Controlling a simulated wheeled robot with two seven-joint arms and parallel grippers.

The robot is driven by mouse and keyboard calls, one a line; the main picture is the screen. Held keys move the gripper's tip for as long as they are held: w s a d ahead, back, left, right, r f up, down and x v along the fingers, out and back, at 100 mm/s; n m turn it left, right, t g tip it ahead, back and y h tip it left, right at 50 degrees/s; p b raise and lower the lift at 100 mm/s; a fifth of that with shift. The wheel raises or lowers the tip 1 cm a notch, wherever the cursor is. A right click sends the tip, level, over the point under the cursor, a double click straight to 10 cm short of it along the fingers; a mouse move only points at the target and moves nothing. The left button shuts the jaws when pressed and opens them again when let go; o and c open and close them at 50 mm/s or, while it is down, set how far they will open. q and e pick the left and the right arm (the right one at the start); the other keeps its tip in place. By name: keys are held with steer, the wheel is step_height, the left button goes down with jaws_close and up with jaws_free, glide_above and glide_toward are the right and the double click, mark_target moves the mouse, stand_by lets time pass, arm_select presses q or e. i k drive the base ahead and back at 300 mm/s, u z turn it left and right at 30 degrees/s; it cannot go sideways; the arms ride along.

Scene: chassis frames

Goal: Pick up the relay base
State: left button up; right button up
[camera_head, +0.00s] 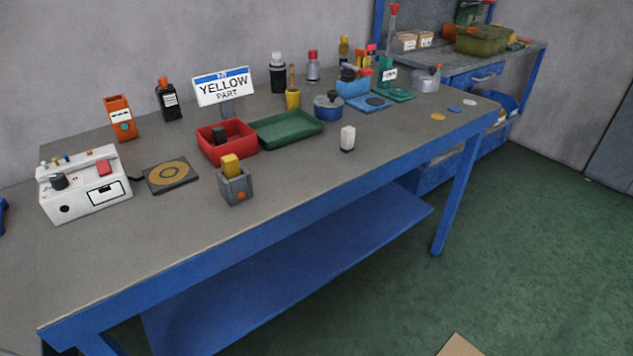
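No object carries a readable label naming it as the relay base, so I cannot tell for sure which it is. A grey block-shaped holder (236,190) with an orange dot stands near the table's front edge, with a yellow block (230,164) seated in its top. A small white block with a dark base (347,139) stands upright alone to its right. A dark block (219,133) is in the red tray (241,151). Neither of my grippers is in view.
A white device (84,190) and a dark square plate with a tan ring (170,175) are at the left. A green tray (288,128) adjoins the red one. A "YELLOW PART" sign (224,87) stands behind. The table's front strip (300,185) is clear.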

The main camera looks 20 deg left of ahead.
mark_target(235, 191)
steer(key=z, duration=0.3)
steer(key=k, duration=0.85)
steer(key=u, duration=1.05)
steer(key=i, duration=0.35)
steer(key=u, duration=0.15)
